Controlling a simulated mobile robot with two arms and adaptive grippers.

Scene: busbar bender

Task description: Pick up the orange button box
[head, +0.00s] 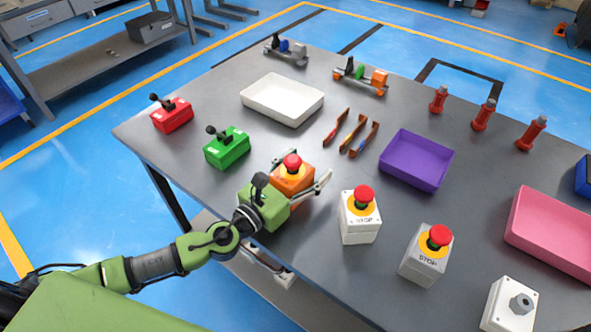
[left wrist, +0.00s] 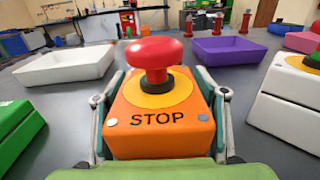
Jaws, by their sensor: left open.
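The orange button box (head: 293,180) sits on the grey table near its front edge, with a red mushroom button on a yellow disc. In the left wrist view the orange box (left wrist: 160,130) fills the middle, its STOP label facing me. My left gripper (head: 300,172) is open, with one finger on each side of the box. In the left wrist view the fingers of my left gripper (left wrist: 160,105) flank the box closely; I cannot tell whether they touch it. My right gripper is not in view.
White button boxes (head: 360,222) and (head: 426,256) stand to the right. A green lever box (head: 227,148) and a red one (head: 172,115) stand left. Behind are a white tray (head: 283,98), busbars (head: 351,136) and a purple tray (head: 416,160). A pink tray (head: 555,232) lies far right.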

